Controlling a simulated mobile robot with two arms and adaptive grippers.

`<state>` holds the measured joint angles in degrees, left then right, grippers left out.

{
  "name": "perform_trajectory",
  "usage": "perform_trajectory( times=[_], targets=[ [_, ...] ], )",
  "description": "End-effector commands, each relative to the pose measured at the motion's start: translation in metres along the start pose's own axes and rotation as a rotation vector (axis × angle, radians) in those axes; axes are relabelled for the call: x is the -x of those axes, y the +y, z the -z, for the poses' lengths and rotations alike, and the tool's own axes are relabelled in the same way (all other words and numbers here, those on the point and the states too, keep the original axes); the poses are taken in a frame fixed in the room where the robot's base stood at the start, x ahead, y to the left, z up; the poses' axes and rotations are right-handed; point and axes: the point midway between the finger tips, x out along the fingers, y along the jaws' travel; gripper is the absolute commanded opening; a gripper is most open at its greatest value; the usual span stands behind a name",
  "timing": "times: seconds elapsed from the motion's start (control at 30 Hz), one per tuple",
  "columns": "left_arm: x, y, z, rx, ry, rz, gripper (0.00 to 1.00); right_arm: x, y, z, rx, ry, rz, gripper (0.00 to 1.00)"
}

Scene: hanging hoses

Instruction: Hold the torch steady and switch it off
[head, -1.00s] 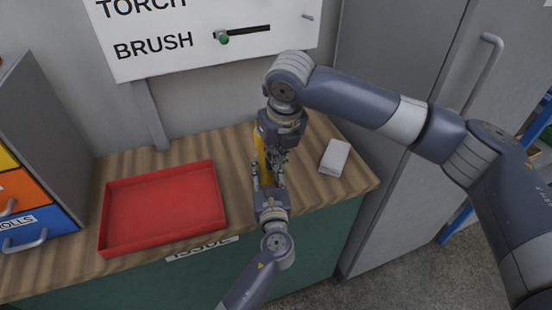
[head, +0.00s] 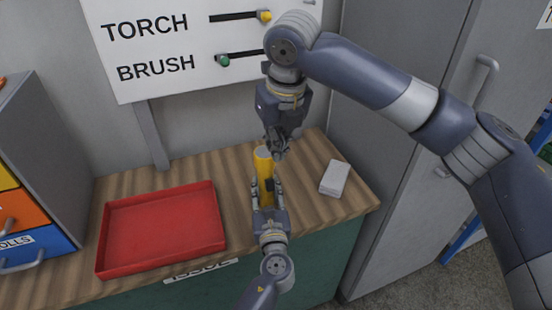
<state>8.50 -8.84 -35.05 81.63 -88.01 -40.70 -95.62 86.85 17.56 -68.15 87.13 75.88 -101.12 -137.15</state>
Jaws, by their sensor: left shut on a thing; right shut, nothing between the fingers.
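The yellow torch (head: 264,163) stands upright above the wooden counter, with a grey top end and a dark patch on its side. My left gripper (head: 266,188) is shut on the torch from the front, its fingers on either side of the lower body. My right gripper (head: 276,150) is shut and empty, pointing down just above and to the right of the torch's top. I cannot tell whether it touches the torch. Whether the torch is lit does not show.
A red tray (head: 103,240) lies on the wooden counter (head: 310,215) at the left. A pale grey block (head: 335,178) lies at the right. A white board (head: 150,75) with TORCH and BRUSH sliders hangs behind. A grey cabinet (head: 410,210) stands at the right.

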Motion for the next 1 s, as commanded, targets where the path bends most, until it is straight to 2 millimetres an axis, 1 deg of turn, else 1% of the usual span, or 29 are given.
perform_trajectory(
  times=[0.13, 0.43, 0.47, 0.5, 0.57, 0.87, 1.0],
  targets=[
    [0.0001, 0.0004, 0.0007, -0.001, 0.001, -0.001, 0.04, 0.0047, 0.0003, -0.0009, 0.000, 0.001, -0.001, 0.00],
    [0.0001, 0.0003, 0.0006, -0.001, 0.001, -0.001, 0.04, 0.0047, 0.0002, -0.0009, 0.000, 0.001, -0.001, 0.00],
    [0.0001, 0.0003, 0.0006, -0.001, 0.001, -0.001, 0.34, 0.0047, 0.0002, -0.0009, 0.000, 0.001, -0.001, 0.00],
    [0.0001, 0.0003, 0.0006, -0.001, 0.001, -0.001, 0.43, 0.0046, 0.0001, -0.0009, 0.000, 0.001, -0.001, 0.00],
    [0.0001, 0.0003, 0.0006, 0.000, 0.001, -0.001, 0.55, 0.0046, 0.0001, -0.0009, 0.000, 0.001, -0.001, 0.00],
    [0.0003, 0.0001, 0.0003, 0.000, 0.000, 0.000, 0.55, 0.0045, 0.0000, -0.0009, 0.000, 0.001, -0.001, 0.00],
    [0.0083, 0.0000, 0.0006, 0.000, 0.001, 0.000, 0.55, 0.0045, 0.0000, -0.0009, 0.000, 0.001, -0.001, 0.00]
  ],
)
